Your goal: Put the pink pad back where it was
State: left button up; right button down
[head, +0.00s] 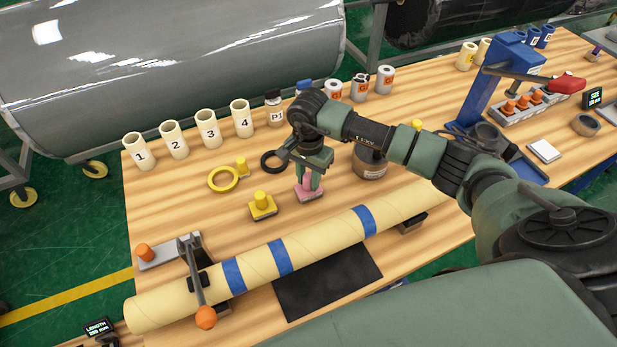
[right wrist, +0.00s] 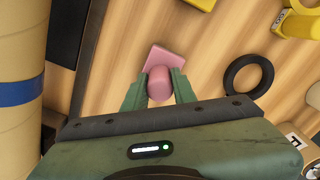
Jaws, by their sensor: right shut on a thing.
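The pink pad (head: 309,192) is a small square base with a rounded pink grip. It is at the middle of the table, right of the yellow pad (head: 262,206). My right gripper (head: 309,180) is above it with its fingers shut on the grip. In the right wrist view the pink pad (right wrist: 160,66) shows between the two green fingers of the gripper (right wrist: 159,88). The base looks on or very close to the wood; I cannot tell which. My left gripper is not in view.
A long cream tube (head: 320,246) with blue bands lies in front, beside a black mat (head: 328,281). A yellow ring (head: 223,179), a black ring (head: 273,161) and a dark tin (head: 371,163) are close by. Numbered cups (head: 207,129) stand behind.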

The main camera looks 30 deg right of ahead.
jog(key=c, duration=1.1)
grip_release()
jog(key=shift+f, duration=0.1)
jog(key=shift+c, duration=0.2)
jog(key=shift+r, duration=0.3)
notch_tip(320, 180, up, 11)
jog(key=b, duration=0.4)
jog(key=shift+f, duration=0.2)
jog(key=shift+r, duration=0.55)
